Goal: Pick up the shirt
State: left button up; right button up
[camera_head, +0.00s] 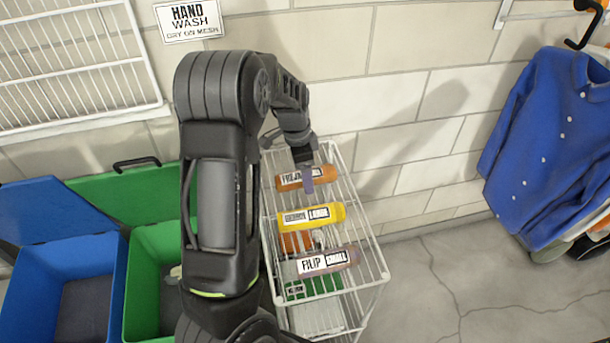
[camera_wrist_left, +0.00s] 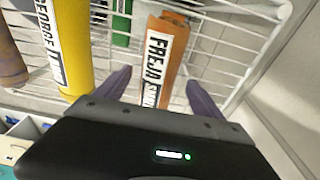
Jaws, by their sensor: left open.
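A blue button-up shirt (camera_head: 548,140) hangs at the right by the wall. An orange roll (camera_head: 320,178) with a white FREJA label lies on the top of a white wire rack. It also shows in the left wrist view (camera_wrist_left: 171,62). My left gripper (camera_head: 307,182) is over this roll, pointing down. In the left wrist view its purple fingers (camera_wrist_left: 158,82) are open, one on each side of the roll's labelled end. They are not visibly closed on it, and their height relative to it is hard to tell. My right gripper is not in view.
A yellow GEORGE roll (camera_head: 332,211) and a brownish FILIP roll (camera_head: 340,258) lie beside it on the wire rack (camera_head: 375,265). Blue (camera_head: 105,290) and green (camera_head: 140,265) bins stand at the left. A brick wall is close behind. The floor at the right is clear.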

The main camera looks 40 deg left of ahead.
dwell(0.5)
pick_arm(q)
jog(key=c, duration=1.6)
jog(key=shift+r, duration=0.15)
notch_tip(320, 180, up, 10)
jog(key=shift+f+b, duration=0.1)
jog(key=shift+b, duration=0.45)
